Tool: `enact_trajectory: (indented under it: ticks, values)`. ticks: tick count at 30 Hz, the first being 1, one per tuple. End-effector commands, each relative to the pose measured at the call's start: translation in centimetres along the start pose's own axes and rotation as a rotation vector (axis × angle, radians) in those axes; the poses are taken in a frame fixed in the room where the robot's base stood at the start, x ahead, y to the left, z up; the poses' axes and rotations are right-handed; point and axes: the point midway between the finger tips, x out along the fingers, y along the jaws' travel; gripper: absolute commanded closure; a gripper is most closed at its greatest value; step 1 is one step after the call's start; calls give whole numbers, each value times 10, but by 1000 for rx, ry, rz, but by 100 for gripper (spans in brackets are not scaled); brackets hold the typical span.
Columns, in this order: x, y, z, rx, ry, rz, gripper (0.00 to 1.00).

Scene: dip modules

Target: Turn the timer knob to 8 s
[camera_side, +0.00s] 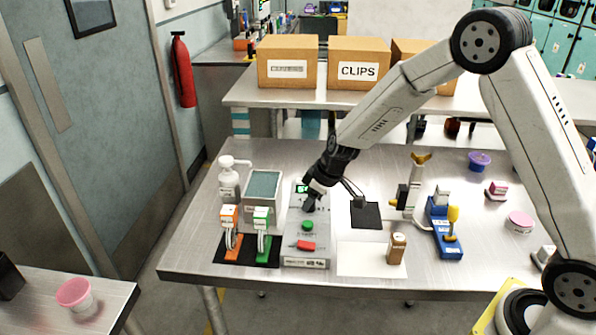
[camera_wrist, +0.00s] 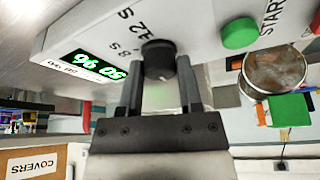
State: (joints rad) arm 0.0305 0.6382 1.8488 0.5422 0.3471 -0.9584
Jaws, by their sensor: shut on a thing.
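The timer box (camera_side: 305,255) is a grey unit on the table, with a lit green display (camera_wrist: 95,67), a green button (camera_wrist: 240,33) marked START and a red part (camera_side: 306,246) near its front. In the wrist view, the black timer knob (camera_wrist: 158,52) sits between my gripper's fingers (camera_wrist: 160,72). My gripper is shut on the knob, with a finger on either side. The labels 8 S and 12 S are printed beside the knob. The knob's pointer mark cannot be made out. In the side view, my gripper (camera_side: 309,205) covers the knob.
Left of the box are a grey-green-topped block (camera_side: 263,187), a white pump bottle (camera_side: 228,180) and orange (camera_side: 231,240) and green (camera_side: 264,240) clamp-like stands. To the right are a dark pad (camera_side: 366,215), a white sheet (camera_side: 360,260) and a blue stand (camera_side: 445,240).

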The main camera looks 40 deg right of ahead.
Motion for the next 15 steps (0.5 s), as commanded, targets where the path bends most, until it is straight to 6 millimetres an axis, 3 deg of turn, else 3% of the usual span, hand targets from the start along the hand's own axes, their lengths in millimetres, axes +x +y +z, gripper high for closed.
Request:
enact_trajectory:
  ticks: [15]
  values:
    - [0, -1, 1, 180, -3, 75, 100]
